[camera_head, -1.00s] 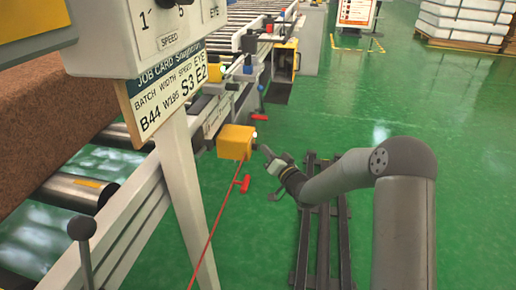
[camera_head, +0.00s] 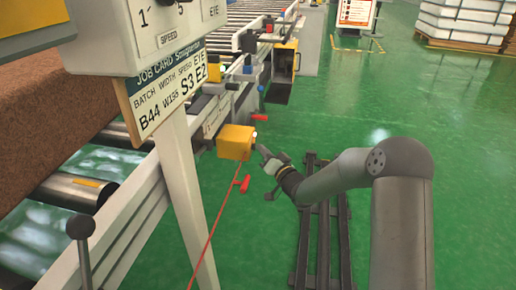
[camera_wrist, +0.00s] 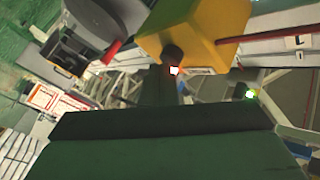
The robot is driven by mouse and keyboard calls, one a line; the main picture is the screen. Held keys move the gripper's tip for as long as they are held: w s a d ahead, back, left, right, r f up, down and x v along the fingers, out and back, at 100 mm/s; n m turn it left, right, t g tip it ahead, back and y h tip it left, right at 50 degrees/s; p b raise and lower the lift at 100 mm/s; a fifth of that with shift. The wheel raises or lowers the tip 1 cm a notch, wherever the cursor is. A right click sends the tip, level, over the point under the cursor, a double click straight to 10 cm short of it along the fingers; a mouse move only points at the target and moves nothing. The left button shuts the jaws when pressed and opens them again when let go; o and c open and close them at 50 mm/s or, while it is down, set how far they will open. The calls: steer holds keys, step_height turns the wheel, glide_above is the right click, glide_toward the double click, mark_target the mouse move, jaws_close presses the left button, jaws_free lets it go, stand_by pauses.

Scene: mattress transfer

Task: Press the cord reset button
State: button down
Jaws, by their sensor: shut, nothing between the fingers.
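A yellow box (camera_head: 236,142) is mounted at the side of the roller line, with a red cord (camera_head: 215,230) running down from it. A small pale spot, apparently a light or button (camera_head: 254,135), shows on the box's right side. In the wrist view the yellow box (camera_wrist: 205,22) is at the top, with a dark knob (camera_wrist: 172,54) and a small red-white light (camera_wrist: 174,71) below it. My gripper (camera_head: 264,151) is shut and empty, just right of the box and slightly below the pale spot. I cannot tell whether it touches.
A white post (camera_head: 186,185) with a job card (camera_head: 168,95) stands in front at left. A conveyor frame (camera_head: 130,225) runs along the left. Green floor is open at right.

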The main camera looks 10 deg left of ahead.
steer(key=shift+a, duration=0.35)
stand_by(0.3)
steer(key=shift+d, duration=0.1)
steer(key=shift+s+d, duration=0.1)
steer(key=shift+d, duration=1.1)
steer(key=shift+d, duration=0.1)
steer(key=d, duration=0.4)
steer(key=shift+s+d, duration=0.1)
steer(key=shift+d, duration=0.3)
